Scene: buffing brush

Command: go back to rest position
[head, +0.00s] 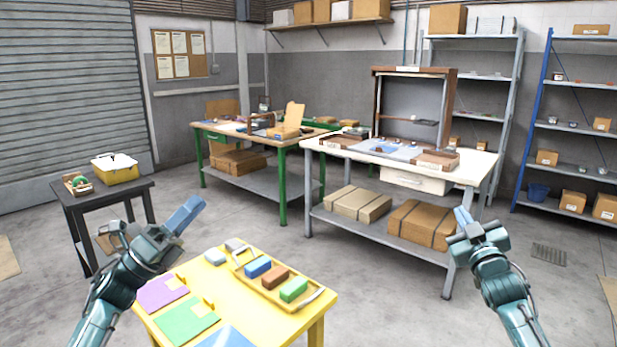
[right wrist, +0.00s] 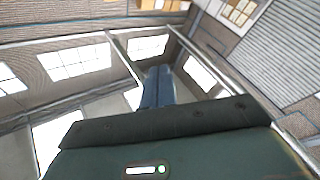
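My left gripper (head: 194,205) is raised over the far left corner of the yellow table in the head view. Its blue fingers lie together, with nothing visible between them. My right gripper (head: 462,215) is raised to the right of the yellow table, its fingers pointing up and slightly left. In the right wrist view the two blue fingers (right wrist: 158,88) lie side by side, closed and empty. Both arms are bent up from the bottom of the head view, apart from any furniture.
The yellow table (head: 322,303) in front holds a tray (head: 262,292) with blue, brown and green blocks, plus purple (head: 162,292) and green mats (head: 187,322). A dark side table (head: 130,190) stands left. Workbenches (head: 470,168) and shelves stand behind. Open floor lies between.

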